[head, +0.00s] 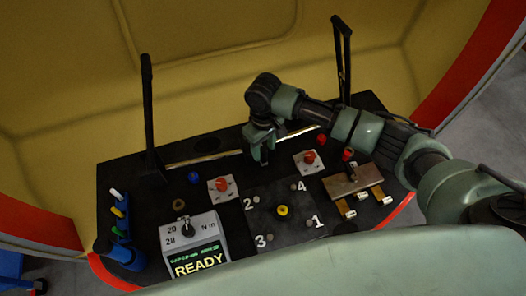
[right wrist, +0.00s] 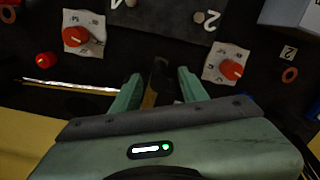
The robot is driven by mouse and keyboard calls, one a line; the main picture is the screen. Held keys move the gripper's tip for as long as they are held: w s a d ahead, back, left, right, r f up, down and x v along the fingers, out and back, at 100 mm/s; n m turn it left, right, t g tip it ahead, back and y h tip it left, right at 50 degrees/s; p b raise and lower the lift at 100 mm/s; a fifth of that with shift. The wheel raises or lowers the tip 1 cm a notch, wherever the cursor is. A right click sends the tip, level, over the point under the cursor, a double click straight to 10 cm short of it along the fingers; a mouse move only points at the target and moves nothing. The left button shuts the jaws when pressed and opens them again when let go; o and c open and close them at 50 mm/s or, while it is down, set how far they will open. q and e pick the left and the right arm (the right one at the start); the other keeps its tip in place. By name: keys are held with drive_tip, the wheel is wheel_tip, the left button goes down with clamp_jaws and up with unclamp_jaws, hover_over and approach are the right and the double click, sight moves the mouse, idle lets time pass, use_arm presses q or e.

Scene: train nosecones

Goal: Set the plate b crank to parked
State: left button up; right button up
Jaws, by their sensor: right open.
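Two small pale plates carry red cranks; I cannot read which is plate b. In the head view one plate with its red crank (head: 222,185) is left of the numbered board, the other red crank (head: 309,157) right of it. In the right wrist view they appear swapped: one red crank (right wrist: 75,36) upper left, one red crank (right wrist: 231,69) upper right. My right gripper (head: 262,156) is open, pointing down behind the board, between the two plates and touching neither. A dark bar with a brownish lower part shows between its fingers (right wrist: 160,88); I cannot tell what it is. My left gripper is out of view.
A black numbered board (head: 262,213) with a yellow centre lies in the middle. A meter reading READY (head: 197,248) stands front left. A brown block (head: 345,183) is at right. Tall black levers stand at back left (head: 148,110) and back right (head: 341,60). A yellow wall rises behind.

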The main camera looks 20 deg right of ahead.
sight(264, 155)
wheel_tip(264, 155, down, 4)
drive_tip(key=shift+w+r, duration=0.1)
drive_tip(key=shift+r, duration=0.1)
drive_tip(key=shift+f, duration=0.2)
clamp_jaws()
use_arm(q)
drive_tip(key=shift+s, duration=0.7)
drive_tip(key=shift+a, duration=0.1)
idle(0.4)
